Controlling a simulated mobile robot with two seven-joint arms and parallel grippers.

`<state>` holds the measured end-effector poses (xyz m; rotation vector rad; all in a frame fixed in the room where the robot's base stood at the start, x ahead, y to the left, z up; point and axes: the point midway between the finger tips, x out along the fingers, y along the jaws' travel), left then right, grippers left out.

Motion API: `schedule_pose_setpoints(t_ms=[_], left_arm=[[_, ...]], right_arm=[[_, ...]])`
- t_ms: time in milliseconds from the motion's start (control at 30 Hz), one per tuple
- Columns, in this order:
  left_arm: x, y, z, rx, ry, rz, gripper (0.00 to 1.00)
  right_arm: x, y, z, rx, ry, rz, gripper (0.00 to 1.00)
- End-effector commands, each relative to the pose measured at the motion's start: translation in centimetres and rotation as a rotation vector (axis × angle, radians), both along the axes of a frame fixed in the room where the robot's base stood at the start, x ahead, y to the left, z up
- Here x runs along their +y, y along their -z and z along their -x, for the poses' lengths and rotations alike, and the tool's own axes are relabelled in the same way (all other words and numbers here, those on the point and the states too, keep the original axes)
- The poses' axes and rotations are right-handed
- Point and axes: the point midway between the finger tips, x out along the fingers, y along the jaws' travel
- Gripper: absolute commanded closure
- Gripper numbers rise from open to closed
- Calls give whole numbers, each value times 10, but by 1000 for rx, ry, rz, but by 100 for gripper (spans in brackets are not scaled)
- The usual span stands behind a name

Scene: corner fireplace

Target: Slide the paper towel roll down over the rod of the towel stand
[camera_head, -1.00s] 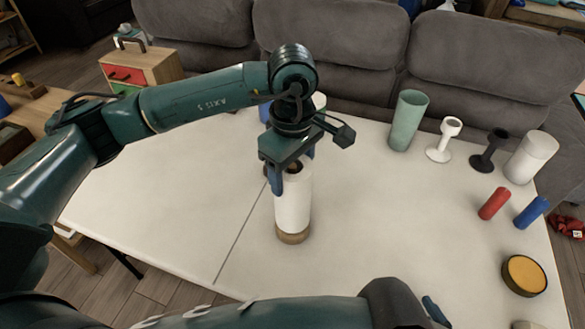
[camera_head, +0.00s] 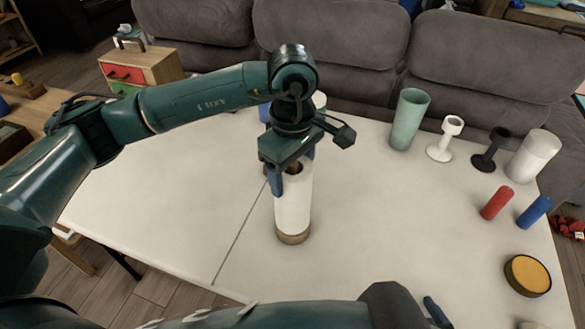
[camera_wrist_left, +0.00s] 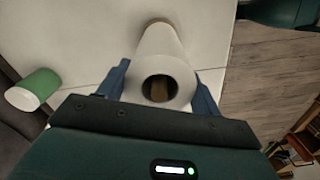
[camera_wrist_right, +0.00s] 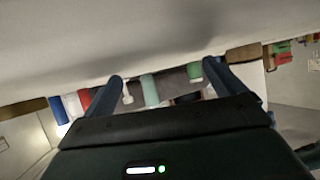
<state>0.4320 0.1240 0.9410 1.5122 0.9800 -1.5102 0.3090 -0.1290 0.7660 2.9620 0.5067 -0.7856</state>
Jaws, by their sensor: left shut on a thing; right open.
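The white paper towel roll (camera_head: 293,207) stands upright near the middle of the table, on or just over the round wooden base (camera_head: 293,238) of the towel stand. In the left wrist view I look into the roll's open top end (camera_wrist_left: 166,62), and a brown wooden rod (camera_wrist_left: 159,90) shows inside its hole. My left gripper (camera_head: 293,172) is shut on the upper part of the roll, one blue finger on each side. Whether the roll's lower edge touches the base, I cannot tell. My right gripper (camera_wrist_right: 166,80) is open and empty, low at the front of the table.
At the right stand a green cup (camera_head: 408,120), a white goblet (camera_head: 444,138), a black goblet (camera_head: 490,150) and a white cylinder (camera_head: 533,157). Red (camera_head: 497,203) and blue (camera_head: 532,211) cylinders and a yellow-topped tin (camera_head: 527,275) lie nearer. The table left of the roll is clear.

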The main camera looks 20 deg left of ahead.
Motion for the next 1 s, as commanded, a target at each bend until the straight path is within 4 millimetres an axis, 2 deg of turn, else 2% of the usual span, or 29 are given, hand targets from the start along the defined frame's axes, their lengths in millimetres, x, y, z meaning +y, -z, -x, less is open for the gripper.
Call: schedule_pose_setpoints(t_ms=[267,300,400,667,1000], left_arm=[[0,7,0,0,0,0,70],[0,6,0,-1,0,0,33],[0,6,0,0,0,0,26],[0,3,0,0,0,0,26],[0,-25,0,-1,0,-1,26]], right_arm=[[0,4,-1,-4,2,-4,5],[0,3,-1,-5,2,-4,5],[0,3,-1,-4,2,-5,5],[0,1,-1,-2,4,-6,5],[1,-4,0,18,5,-3,5]])
